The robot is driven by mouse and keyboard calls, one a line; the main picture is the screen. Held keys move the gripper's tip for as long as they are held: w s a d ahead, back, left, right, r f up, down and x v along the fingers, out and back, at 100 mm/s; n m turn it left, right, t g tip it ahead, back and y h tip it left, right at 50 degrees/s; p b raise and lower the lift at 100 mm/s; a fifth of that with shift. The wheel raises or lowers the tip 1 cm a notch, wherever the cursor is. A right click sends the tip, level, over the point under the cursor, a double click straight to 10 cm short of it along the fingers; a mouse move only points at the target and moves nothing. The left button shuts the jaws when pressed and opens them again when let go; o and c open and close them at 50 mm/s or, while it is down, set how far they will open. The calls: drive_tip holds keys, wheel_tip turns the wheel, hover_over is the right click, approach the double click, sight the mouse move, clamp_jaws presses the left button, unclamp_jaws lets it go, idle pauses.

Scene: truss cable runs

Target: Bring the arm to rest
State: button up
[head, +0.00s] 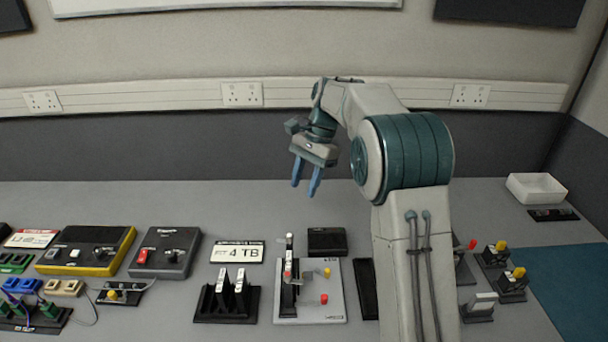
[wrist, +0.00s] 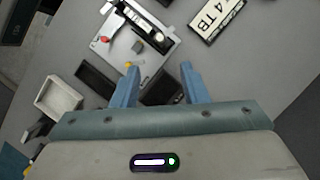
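My gripper (head: 306,174) hangs from the raised, bent arm in the middle of the head view, well above the grey desk (head: 265,205). Its two blue fingers are apart, with nothing between them. In the wrist view my gripper (wrist: 158,84) also shows its fingers spread and empty, with the desk and its objects below. The arm stands in front of part of the desk and hides what lies behind it.
Below the gripper are a light board with red and yellow knobs (head: 325,310), a black box (head: 327,241) and a black rack (head: 226,304). Control boxes (head: 166,251) stand left. A white tray (head: 537,188) is at the far right. The desk's back strip is clear.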

drive_tip(key=s+d+r+n+t+h, duration=0.1)
drive_tip(key=s+d+r+n+t, duration=0.15)
drive_tip(key=s, duration=0.55)
drive_tip(key=s+d+r+n+t+h, duration=0.1)
drive_tip(key=s+d+r+n, duration=0.1)
drive_tip(key=s+d, duration=0.35)
drive_tip(key=s+d+f+n+t, duration=0.1)
drive_tip(key=s+f+n, duration=0.1)
drive_tip(key=s, duration=0.6)
drive_tip(key=s+d+f+n+t+h, duration=0.1)
drive_tip(key=s+d+f+n, duration=0.1)
drive_tip(key=s, duration=0.6)
drive_tip(key=shift+s+d+f+n, duration=0.2)
drive_tip(key=shift+f+n, duration=0.35)
drive_tip(key=shift+f, duration=0.35)
